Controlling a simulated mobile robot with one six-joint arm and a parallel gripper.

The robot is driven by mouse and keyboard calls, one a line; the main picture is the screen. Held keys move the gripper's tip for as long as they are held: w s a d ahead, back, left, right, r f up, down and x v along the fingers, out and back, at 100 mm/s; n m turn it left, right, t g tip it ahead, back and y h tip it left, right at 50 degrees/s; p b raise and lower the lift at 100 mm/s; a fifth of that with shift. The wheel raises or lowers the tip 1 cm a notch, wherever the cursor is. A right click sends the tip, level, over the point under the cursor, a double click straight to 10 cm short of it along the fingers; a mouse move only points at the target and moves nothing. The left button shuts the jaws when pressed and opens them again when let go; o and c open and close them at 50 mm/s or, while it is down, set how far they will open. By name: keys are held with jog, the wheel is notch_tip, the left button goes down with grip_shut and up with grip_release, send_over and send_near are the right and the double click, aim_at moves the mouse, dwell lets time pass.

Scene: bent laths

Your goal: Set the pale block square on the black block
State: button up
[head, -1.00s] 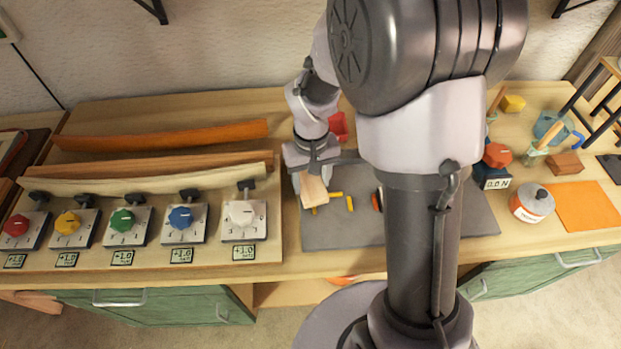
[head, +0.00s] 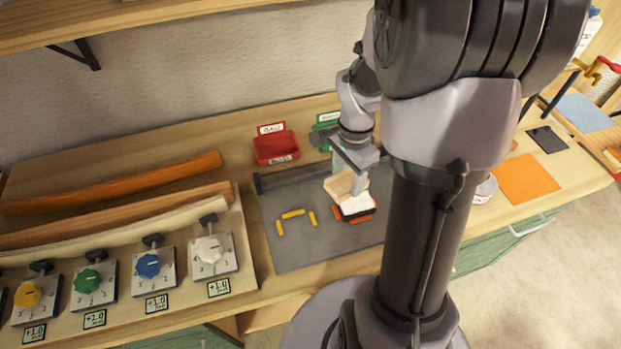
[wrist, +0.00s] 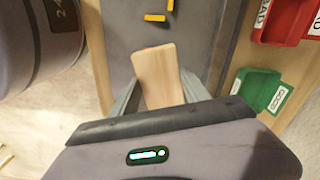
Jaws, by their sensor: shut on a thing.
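The pale block (head: 341,186) is wooden and shows at the middle of the head view. My gripper (head: 353,172) is shut on it. In the wrist view the pale block (wrist: 158,75) sticks out from between the two fingers. The black block (head: 355,214) has a white top and stands on the grey mat, with orange-red bars beside it. The pale block is at the upper left of the white top in the head view and partly covers it. I cannot tell whether they touch. The black block does not show in the wrist view.
Yellow bars (head: 293,213) lie on the grey mat (head: 305,250) left of the blocks. A red bin (head: 276,148) and a green bin (head: 322,125) stand behind. Bent laths and a row of dials (head: 210,255) are at the left. The mat's front left is clear.

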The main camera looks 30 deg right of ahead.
jog(key=s+d+m, duration=0.1)
jog(key=s+d+r+m, duration=0.1)
jog(key=m, duration=0.1)
jog(key=shift+d, duration=0.2)
jog(key=shift+s+d+f, duration=0.1)
jog(key=shift+s+f, duration=0.05)
notch_tip(320, 180, down, 6)
jog(key=b, duration=0.4)
jog(key=shift+r, duration=0.25)
jog(key=shift+f+b, duration=0.55)
jog(key=shift+b, duration=0.2)
jog(key=o, duration=1.5)
